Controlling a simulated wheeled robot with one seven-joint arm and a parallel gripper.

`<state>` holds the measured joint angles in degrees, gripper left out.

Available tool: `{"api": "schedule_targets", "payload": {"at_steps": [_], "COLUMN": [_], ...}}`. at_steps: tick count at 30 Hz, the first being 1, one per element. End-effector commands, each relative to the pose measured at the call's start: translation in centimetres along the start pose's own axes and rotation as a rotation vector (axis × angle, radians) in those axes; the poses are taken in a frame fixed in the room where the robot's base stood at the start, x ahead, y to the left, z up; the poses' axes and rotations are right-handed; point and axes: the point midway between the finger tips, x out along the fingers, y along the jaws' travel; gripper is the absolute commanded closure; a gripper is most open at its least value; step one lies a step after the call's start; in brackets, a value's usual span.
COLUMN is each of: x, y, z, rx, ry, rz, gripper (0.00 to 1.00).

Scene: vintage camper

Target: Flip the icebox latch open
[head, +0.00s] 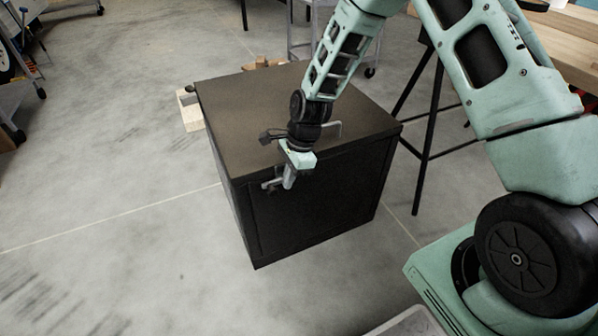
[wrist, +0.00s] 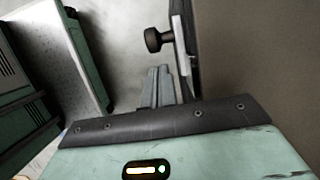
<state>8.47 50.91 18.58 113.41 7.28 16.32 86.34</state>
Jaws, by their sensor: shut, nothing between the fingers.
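The icebox (head: 325,205) is a dark box with a brown top, standing on the floor in the middle of the head view. In the wrist view its brown surface (wrist: 255,60) fills the right side. A black round knob (wrist: 154,39) on a short stem sticks out to the left from the dark edge; it looks like part of the latch. My gripper (head: 281,184) is at the upper front edge of the icebox. Its grey fingers (wrist: 164,86) are shut and empty, just below the knob in the wrist view. I cannot tell whether they touch the latch plate.
A thin handle (head: 335,127) stands on the icebox top, partly behind my wrist. A black-legged stand (head: 425,140) is to the right. The concrete floor at left and in front is clear.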

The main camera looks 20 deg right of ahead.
Motion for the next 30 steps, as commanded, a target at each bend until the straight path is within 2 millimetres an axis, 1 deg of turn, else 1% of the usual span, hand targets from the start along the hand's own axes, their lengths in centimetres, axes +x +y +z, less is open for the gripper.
{"api": "schedule_targets", "payload": {"at_steps": [1, 4, 15, 17, 21, 24, 30], "x": [0.3, 0.5, 0.5, 0.5, 1.0, 1.3, 1.6], "y": [0.0, 0.0, 0.0, 0.0, 0.0, 0.0, 0.0], "z": [0.4, 0.8, 1.1, 1.6, 3.6, 4.6, 5.0], "rx": [-0.002, -0.001, 0.0, -0.002, -0.003, -0.002, 0.0], "ry": [0.0, 0.0, 0.0, -0.001, -0.002, 0.0, -0.001], "rz": [0.0, 0.0, 0.0, 0.001, 0.003, 0.002, 0.0], "gripper": [1.0, 1.0, 1.0, 1.0, 1.0, 1.0, 1.0]}}
